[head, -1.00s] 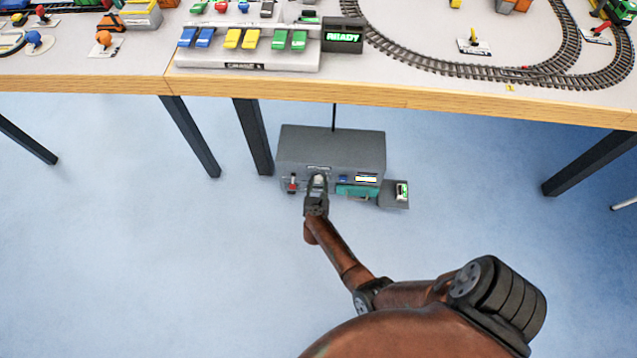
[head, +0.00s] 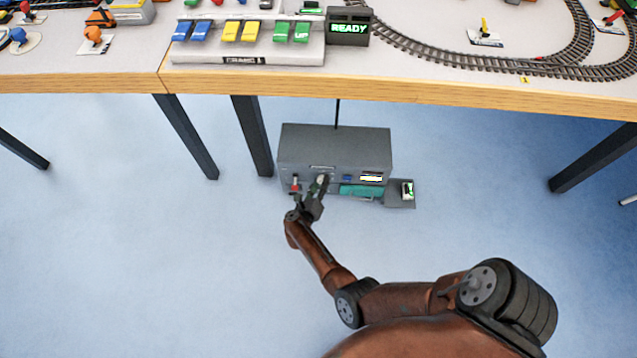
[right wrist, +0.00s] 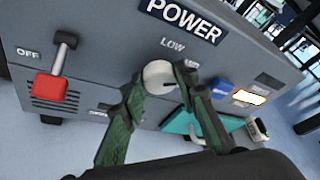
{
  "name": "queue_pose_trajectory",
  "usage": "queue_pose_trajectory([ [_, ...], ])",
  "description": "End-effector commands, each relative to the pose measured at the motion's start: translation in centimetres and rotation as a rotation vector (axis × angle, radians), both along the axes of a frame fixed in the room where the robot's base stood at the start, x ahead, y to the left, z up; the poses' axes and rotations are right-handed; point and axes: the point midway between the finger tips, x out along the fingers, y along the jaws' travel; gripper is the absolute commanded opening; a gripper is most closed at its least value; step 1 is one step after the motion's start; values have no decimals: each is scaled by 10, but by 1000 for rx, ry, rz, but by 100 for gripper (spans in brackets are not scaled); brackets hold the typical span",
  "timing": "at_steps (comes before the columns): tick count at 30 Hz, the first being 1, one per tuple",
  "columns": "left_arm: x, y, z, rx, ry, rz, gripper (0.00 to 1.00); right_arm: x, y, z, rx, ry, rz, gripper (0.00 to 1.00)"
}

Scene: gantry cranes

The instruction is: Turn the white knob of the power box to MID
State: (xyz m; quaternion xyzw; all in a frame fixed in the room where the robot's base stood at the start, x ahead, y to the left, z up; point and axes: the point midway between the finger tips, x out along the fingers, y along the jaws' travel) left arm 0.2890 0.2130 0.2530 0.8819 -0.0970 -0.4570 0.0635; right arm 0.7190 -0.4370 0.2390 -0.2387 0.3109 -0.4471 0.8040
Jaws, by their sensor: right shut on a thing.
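The grey power box (head: 335,148) sits on the floor under the table edge. In the right wrist view its front panel (right wrist: 120,55) carries a POWER label, a LOW mark and a white round knob (right wrist: 159,76). My right gripper (right wrist: 160,84) has its two fingers on either side of the knob and is shut on it. The gripper is rolled at a slant to the panel. In the head view my right gripper (head: 319,187) covers much of the knob. Other marks round the knob are partly hidden by the fingers. My left gripper is not in view.
A red-handled lever (right wrist: 51,86) stands left of the knob, close to an OFF mark. A blue button (right wrist: 220,87), a lit yellow-white display (right wrist: 250,97) and a teal piece (right wrist: 190,122) are at right. Table legs (head: 252,135) stand nearby; the open floor is clear.

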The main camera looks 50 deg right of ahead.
Motion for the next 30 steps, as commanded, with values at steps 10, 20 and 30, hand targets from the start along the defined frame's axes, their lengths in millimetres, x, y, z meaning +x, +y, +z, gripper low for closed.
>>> queue_pose_trajectory([
  [10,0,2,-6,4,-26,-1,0,0,1,-1,-40,49,2,4],
  [20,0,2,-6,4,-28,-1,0,0,1,-1,-40,49,2,4],
  [30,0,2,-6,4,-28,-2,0,0,0,-1,-40,48,1,45],
])
